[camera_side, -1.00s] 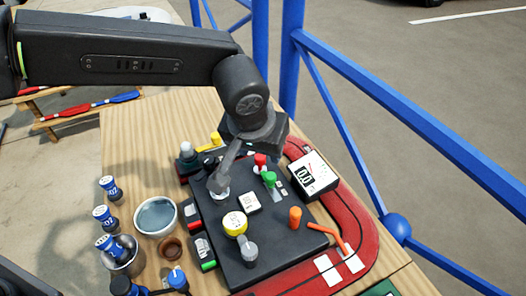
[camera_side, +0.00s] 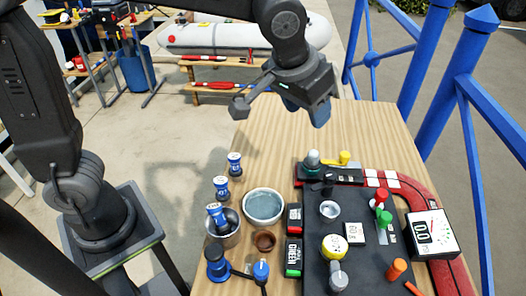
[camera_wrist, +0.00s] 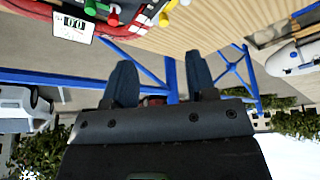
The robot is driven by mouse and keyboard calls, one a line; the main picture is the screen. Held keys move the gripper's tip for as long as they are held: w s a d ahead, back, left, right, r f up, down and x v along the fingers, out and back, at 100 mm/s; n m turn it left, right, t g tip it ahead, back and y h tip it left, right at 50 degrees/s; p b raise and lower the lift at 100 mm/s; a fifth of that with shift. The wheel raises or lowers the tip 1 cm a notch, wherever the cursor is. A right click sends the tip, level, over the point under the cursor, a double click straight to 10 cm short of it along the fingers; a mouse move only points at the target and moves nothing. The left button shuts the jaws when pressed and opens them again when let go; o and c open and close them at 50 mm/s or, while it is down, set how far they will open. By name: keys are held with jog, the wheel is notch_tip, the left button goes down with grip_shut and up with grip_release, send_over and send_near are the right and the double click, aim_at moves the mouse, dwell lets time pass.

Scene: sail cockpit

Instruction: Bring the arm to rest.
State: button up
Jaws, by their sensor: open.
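My gripper (camera_side: 308,112) is raised above the far edge of the wooden table, behind the black board (camera_side: 318,262). In the wrist view its two dark blue fingers (camera_wrist: 162,82) stand apart with nothing between them. The gripper touches nothing that I can see. My arm reaches in from the upper left of the side view, bent at the wrist.
The wooden table (camera_side: 376,118) holds a bowl (camera_side: 264,205), blue-capped bottles (camera_side: 235,164), a metal cup (camera_side: 224,236) and a meter (camera_side: 433,234). Knobs stand on the board. Blue railings (camera_side: 440,80) rise at the right. A white boat-like hull (camera_side: 240,35) lies behind.

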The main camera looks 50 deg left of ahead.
jog(key=s+a+f+t, duration=0.1)
jog(key=s+a+f, duration=0.1)
jog(key=s+a, duration=1.2)
jog(key=shift+s, duration=1.2)
